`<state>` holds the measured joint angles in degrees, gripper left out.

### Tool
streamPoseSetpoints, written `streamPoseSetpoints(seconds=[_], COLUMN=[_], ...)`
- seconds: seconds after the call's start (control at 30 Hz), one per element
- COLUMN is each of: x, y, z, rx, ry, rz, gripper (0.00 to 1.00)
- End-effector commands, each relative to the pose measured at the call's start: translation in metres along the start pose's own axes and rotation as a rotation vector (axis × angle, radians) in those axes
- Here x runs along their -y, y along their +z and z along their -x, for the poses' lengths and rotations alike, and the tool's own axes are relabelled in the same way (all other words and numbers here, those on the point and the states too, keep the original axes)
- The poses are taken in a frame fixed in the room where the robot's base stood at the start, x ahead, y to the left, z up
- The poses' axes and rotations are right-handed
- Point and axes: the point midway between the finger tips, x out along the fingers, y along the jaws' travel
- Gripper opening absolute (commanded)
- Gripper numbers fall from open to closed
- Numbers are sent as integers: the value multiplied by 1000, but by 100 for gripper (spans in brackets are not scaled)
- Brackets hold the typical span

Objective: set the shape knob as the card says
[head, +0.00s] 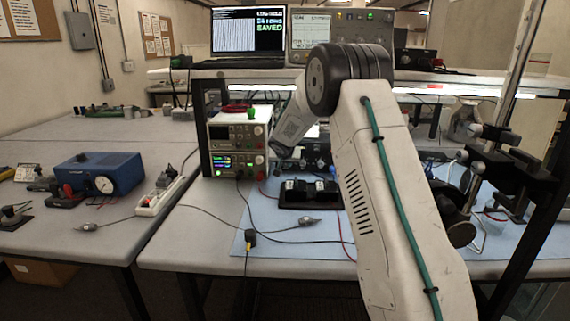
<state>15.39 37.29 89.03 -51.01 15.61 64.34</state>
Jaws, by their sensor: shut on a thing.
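My arm (390,180) rises from the lower right and bends at a dark joint. Its pale far link (294,122) slopes down to the left, towards the right edge of the stacked bench instruments (238,138). My gripper is not visible; I cannot see its fingers or anything between them. The instruments have lit displays and small front controls, too small to read. A screen instrument with knobs (372,16) stands on the shelf, its lower right partly behind my arm. I cannot tell which control is the shape knob. No card is readable.
An open laptop (248,32) on the shelf reads "SAVED". A black holder (311,194) and cables lie on the blue mat (270,244). A blue box with a dial (100,174) and a power strip (160,194) are at left. Clamp stands (500,165) crowd the right.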

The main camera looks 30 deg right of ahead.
Motion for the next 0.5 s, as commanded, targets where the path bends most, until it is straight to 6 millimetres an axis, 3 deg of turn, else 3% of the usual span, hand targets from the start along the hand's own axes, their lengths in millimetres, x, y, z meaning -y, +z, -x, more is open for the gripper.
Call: streamPoseSetpoints(seconds=[0.43, 0.47, 0.5], x=[0, 0, 0], y=[0, 0, 0], z=[0, 0, 0], rx=[0, 0, 0], ry=[0, 0, 0], rz=[0, 0, 0], gripper=[0, 28, 39])
